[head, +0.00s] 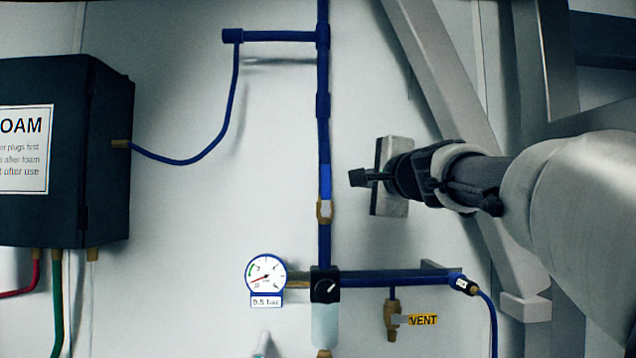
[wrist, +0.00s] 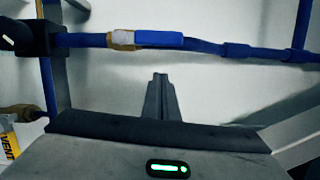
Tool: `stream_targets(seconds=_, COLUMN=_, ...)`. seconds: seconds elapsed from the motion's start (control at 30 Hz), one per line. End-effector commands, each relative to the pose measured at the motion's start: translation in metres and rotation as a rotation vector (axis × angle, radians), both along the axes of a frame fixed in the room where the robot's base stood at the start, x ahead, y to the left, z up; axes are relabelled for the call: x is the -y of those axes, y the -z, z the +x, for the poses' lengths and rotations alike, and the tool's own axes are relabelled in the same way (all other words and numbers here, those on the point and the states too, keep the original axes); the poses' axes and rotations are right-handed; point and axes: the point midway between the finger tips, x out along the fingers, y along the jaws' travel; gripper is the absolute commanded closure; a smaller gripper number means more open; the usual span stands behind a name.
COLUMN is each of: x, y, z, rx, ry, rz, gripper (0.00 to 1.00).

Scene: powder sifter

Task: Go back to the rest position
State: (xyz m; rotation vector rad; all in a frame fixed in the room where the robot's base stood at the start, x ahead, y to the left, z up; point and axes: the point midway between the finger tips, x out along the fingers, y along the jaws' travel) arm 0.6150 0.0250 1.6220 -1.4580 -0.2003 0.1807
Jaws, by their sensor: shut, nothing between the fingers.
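My gripper (head: 357,177) is held out from the right in the head view, in front of the white wall and to the right of the vertical blue pipe (head: 322,110). Its fingers are shut with nothing between them. In the wrist view the closed fingers (wrist: 160,82) point at bare wall, short of the blue pipe. A blue valve lever (wrist: 158,38) with a brass body lies along the pipe there, apart from the fingers. The same brass valve (head: 324,210) shows in the head view.
A black box (head: 105,150) with a label hangs at left. A pressure gauge (head: 265,273), a regulator knob (head: 325,287) and a brass vent valve (head: 391,318) with a yellow VENT tag (head: 423,320) sit below. Grey diagonal beams (head: 450,100) stand close behind my arm.

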Motion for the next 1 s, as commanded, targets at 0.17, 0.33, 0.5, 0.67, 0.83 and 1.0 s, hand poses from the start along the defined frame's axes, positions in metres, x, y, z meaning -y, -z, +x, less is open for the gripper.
stream_targets(seconds=0.17, x=0.011, y=0.000, z=-0.042, rx=0.005, ry=0.002, rz=-0.002, gripper=1.00)
stream_targets(seconds=0.33, x=0.019, y=0.000, z=-0.074, rx=0.003, ry=0.000, rz=0.000, gripper=1.00)
stream_targets(seconds=0.5, x=0.024, y=0.000, z=-0.092, rx=0.001, ry=0.000, rz=0.000, gripper=1.00)
stream_targets(seconds=0.67, x=0.025, y=0.000, z=-0.097, rx=0.000, ry=0.000, rz=0.000, gripper=1.00)
stream_targets(seconds=0.83, x=0.020, y=0.009, z=-0.101, rx=-0.018, ry=-0.010, rz=-0.043, gripper=1.00)
stream_targets(seconds=1.0, x=-0.006, y=0.076, z=-0.131, rx=-0.141, ry=-0.090, rz=-0.338, gripper=1.00)
